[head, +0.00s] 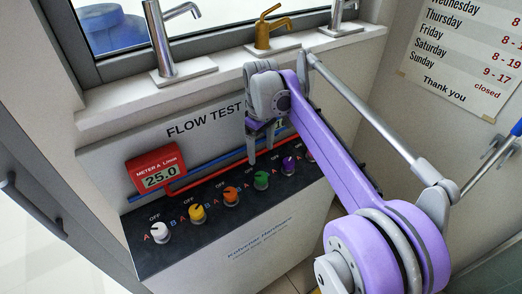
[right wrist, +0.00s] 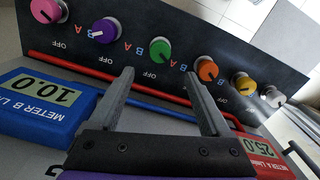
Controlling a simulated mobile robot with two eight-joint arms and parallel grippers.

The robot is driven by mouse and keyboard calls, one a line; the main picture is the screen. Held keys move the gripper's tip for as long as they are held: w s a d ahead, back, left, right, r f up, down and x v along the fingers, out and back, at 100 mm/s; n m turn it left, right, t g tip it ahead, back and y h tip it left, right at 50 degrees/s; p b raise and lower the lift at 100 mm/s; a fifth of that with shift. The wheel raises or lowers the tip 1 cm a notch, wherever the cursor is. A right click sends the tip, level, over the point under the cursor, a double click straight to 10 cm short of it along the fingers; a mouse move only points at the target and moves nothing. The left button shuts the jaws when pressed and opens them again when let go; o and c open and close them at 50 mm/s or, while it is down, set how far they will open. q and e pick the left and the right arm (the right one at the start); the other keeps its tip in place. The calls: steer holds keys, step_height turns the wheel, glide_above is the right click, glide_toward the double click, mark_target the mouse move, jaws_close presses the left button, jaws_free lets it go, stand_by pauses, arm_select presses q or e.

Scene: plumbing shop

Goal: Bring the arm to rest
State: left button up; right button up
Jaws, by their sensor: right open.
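My right gripper (head: 261,155) hangs in front of the flow test panel, above the green knob (head: 261,180) in the head view. In the right wrist view its two grey fingers (right wrist: 158,73) are spread apart with nothing between them. They point toward the green knob (right wrist: 160,50) and orange knob (right wrist: 207,68) and look apart from both. My purple right arm (head: 335,150) reaches in from the lower right and hides the panel's right part. My left gripper is not in view.
The black strip also carries white (head: 160,231), yellow (head: 198,212), purple (right wrist: 104,31) and pink (right wrist: 45,10) knobs. Red meter A (head: 155,174) reads 25.0; blue meter B (right wrist: 45,103) reads 10.0. Faucets, one golden (head: 264,30), stand on the ledge behind. A wall sign (head: 465,50) hangs right.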

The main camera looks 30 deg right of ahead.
steer(key=s+a+f+m+t, duration=0.1)
steer(key=s+a+f, duration=0.2)
steer(key=s, duration=0.4)
steer(key=s+a+f+m+t, duration=0.1)
steer(key=s+a+f+t, duration=0.1)
steer(key=s+a+f, duration=0.2)
steer(key=s+a+f+m+t, duration=0.2)
steer(key=s+f, duration=0.4)
steer(key=s, duration=0.4)
steer(key=shift+s+a+f, duration=0.3)
steer(key=shift+a+f, duration=0.05)
steer(key=shift+a, duration=0.4)
stand_by(0.5)
